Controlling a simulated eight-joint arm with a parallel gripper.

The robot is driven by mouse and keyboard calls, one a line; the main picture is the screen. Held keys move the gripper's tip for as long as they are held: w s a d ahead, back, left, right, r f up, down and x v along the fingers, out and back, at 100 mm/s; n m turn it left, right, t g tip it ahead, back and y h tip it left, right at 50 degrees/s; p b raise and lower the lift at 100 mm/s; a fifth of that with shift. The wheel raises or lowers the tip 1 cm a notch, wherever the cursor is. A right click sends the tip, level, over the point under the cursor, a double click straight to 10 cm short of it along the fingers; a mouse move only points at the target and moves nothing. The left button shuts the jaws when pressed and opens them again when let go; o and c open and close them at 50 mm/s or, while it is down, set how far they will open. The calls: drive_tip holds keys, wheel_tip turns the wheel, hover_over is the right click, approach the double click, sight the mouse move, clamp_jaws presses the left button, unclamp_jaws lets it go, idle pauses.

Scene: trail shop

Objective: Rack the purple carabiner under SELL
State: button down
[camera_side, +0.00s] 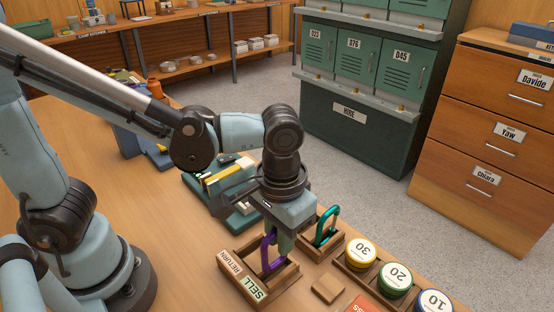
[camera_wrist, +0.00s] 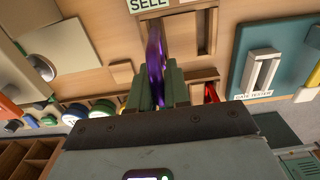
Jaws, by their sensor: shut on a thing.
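My gripper (camera_side: 280,242) is shut on the purple carabiner (camera_side: 267,254), which hangs upright below the fingers. The wrist view shows the same carabiner (camera_wrist: 155,58) between my green fingers (camera_wrist: 153,90). A wooden two-part rack (camera_side: 284,286) stands beneath, with a RETURN label (camera_side: 230,261) and a SELL label (camera_side: 255,289) on its front. In the wrist view the carabiner lines up with the SELL label (camera_wrist: 149,4), on that side of the rack. I cannot tell whether its lower end touches the rack floor.
A teal carabiner (camera_side: 327,225) stands in a wooden holder just right of my gripper. Round tins marked 30 (camera_side: 361,253), 20 (camera_side: 396,280) and 10 (camera_side: 433,301) line the right. A small wooden block (camera_side: 328,289) lies near the rack. A gate tester (camera_wrist: 263,72) shows in the wrist view.

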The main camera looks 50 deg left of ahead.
sight(280, 258)
drive_tip(key=shift+f, duration=1.55)
idle(0.4)
drive_tip(key=c, duration=0.5)
unclamp_jaws()
drive_tip(key=shift+r, duration=4.1)
drive_tip(key=w+a+t, duration=0.1)
drive_tip(key=a+t, duration=0.1)
drive_tip(key=a, duration=0.3)
drive_tip(key=w+a+t, duration=0.1)
drive_tip(key=a+t, duration=0.1)
drive_tip(key=a, duration=0.4)
drive_tip(key=w+a+t, duration=0.1)
drive_tip(key=a+t, duration=0.2)
drive_tip(key=a, duration=0.2)
drive_tip(key=shift+w+a+r, duration=0.15)
drive_tip(key=shift+w+a, duration=0.1)
drive_tip(key=shift+a, duration=0.05)
